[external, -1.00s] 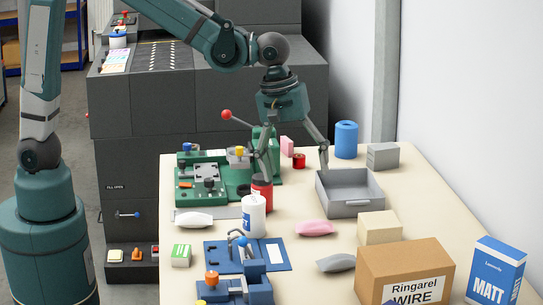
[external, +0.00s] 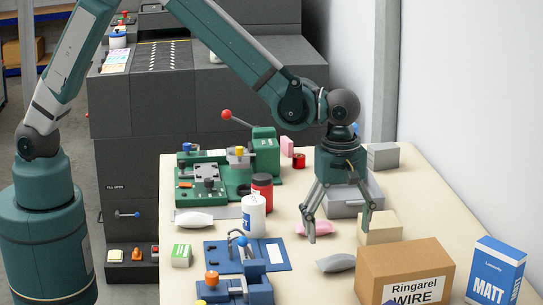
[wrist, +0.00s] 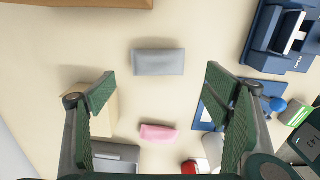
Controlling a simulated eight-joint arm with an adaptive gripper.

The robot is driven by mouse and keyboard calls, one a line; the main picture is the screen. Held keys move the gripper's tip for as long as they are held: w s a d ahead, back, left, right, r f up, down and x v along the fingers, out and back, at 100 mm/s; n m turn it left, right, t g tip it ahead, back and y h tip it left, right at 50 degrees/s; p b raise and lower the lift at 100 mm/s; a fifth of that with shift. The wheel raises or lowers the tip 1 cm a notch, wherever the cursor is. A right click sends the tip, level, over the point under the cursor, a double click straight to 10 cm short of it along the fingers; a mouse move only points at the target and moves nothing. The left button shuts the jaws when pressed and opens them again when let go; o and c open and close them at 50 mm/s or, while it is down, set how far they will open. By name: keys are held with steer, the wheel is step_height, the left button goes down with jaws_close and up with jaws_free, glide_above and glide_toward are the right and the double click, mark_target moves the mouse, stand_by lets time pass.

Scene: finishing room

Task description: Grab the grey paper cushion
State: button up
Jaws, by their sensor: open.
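The grey paper cushion (external: 336,263) lies flat on the cream table, left of the cardboard box in the external view. In the wrist view the grey cushion (wrist: 159,62) lies at the upper middle, beyond the fingertips and between their lines. My gripper (external: 338,238) is open and empty, above the table and behind the cushion in the external view. Its two green-padded fingers show wide apart in the wrist view (wrist: 160,85). A pink cushion (external: 316,229) lies behind the grey one, partly covered by a finger; it also shows in the wrist view (wrist: 158,132).
The cardboard box (external: 405,268) and a cream block (external: 381,228) stand right of the cushion. A blue device (external: 245,287) and a white bottle (external: 254,216) stand left. A grey tray (external: 345,208) is behind. Bare table surrounds the cushion.

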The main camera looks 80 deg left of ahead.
mark_target(339, 260)
steer(key=shift+w+d+f, duration=0.2)
steer(key=shift+d+f, duration=0.25)
steer(key=shift+f, duration=0.15)
steer(key=shift+f, duration=1.3)
steer(key=shift+a+f, duration=0.2)
steer(key=shift+f, duration=2.4)
steer(key=c, duration=0.8)
